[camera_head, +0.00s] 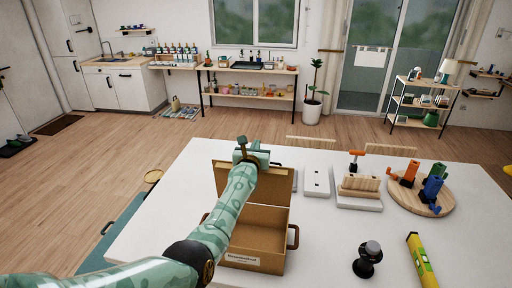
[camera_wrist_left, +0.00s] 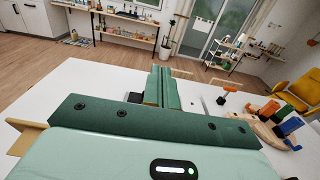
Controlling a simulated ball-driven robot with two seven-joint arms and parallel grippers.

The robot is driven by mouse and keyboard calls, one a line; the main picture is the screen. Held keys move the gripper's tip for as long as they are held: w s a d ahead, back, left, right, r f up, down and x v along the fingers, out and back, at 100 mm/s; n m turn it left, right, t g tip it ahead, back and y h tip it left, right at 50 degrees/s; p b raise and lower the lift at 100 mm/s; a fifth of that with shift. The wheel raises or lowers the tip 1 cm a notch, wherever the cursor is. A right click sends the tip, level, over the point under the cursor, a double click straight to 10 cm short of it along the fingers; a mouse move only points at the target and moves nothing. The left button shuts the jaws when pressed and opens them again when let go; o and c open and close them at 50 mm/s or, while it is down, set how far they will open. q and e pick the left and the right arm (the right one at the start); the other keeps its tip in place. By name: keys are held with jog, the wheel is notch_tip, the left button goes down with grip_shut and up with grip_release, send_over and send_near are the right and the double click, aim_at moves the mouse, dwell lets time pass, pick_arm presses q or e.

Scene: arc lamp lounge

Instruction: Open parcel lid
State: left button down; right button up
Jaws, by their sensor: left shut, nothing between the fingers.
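The parcel (camera_head: 262,238) is an open-topped brown box with a white label on its front, standing on the white table. Its lid (camera_head: 222,178) stands raised at the back edge, roughly upright. Brown handles show at the box's sides. My left gripper (camera_head: 243,146) is at the top of the lid, its arm crossing in front of the lid and box. In the left wrist view the green fingers (camera_wrist_left: 163,85) are together with nothing between them. Whether they touch the lid is hard to tell. My right gripper is in neither view.
On the table (camera_head: 330,235) are a white block (camera_head: 317,181), a wooden piece with an orange handle (camera_head: 358,184), a round board (camera_head: 420,198) with coloured clamp-like items, a black knobbed object (camera_head: 368,260) and a yellow-green bar (camera_head: 421,262). The table's front middle is clear.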

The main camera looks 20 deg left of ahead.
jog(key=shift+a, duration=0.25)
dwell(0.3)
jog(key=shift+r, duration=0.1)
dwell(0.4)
